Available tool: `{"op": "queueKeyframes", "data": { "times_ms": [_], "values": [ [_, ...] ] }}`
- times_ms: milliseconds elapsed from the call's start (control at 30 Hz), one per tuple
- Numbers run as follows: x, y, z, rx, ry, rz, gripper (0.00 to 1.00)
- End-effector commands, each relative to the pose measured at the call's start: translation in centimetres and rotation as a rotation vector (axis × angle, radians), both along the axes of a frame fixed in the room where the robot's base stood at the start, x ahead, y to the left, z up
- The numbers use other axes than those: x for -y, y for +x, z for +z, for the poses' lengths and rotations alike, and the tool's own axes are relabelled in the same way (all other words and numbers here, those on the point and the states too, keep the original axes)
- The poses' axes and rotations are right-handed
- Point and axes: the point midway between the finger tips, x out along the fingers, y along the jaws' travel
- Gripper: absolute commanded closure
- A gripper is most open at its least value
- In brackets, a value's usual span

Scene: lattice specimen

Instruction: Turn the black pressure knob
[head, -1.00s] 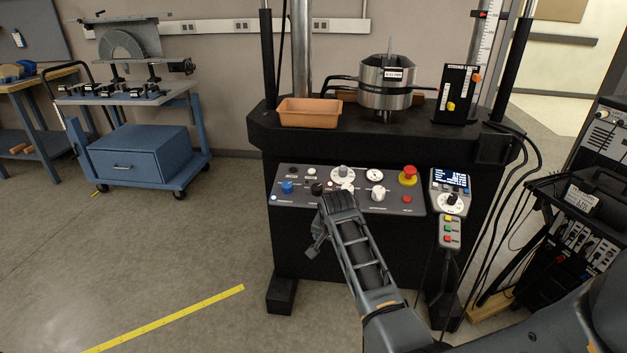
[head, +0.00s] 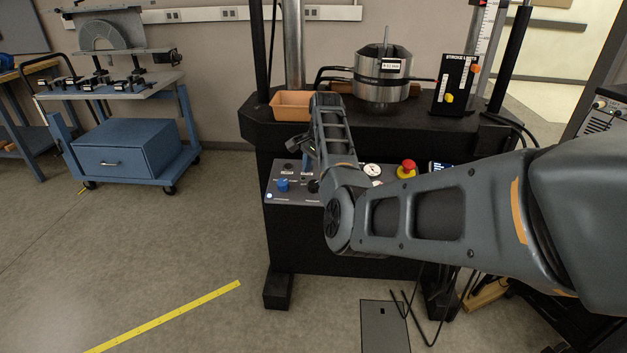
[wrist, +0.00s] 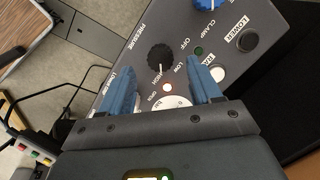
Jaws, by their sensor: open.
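The black pressure knob (wrist: 160,57) is on the sloped grey control panel (wrist: 108,95), beside the word PRESSURE in the wrist view. In the head view the knob (head: 313,186) shows as a small dark shape, partly hidden beside my arm. My gripper (wrist: 160,69) is open, with its two blue fingers apart. The knob shows in the gap between the fingertips, slightly beyond them; I cannot tell how far off, and no contact is visible. In the head view my arm bends over the panel and hides much of it.
A blue knob (head: 283,185), a gauge (head: 371,170) and a red emergency button (head: 407,168) share the panel. A white button (wrist: 217,74) is close to the right finger. Above stand an orange tray (head: 290,105) and a metal cylinder (head: 382,75). Floor at left is free.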

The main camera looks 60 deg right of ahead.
Motion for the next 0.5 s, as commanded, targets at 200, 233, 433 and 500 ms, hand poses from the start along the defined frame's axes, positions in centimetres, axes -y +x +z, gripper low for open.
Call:
{"op": "queueKeyframes", "data": {
  "times_ms": [200,233,433,500],
  "values": [
    [0.1,0.5,-2.8,-0.001,0.000,0.001,0.37],
    [0.1,0.5,-3.1,-0.001,0.000,0.001,0.37],
    [0.2,0.6,-3.7,0.001,-0.001,0.001,0.37],
    [0.2,0.6,-3.7,0.001,-0.001,0.001,0.37]
  ]
}}
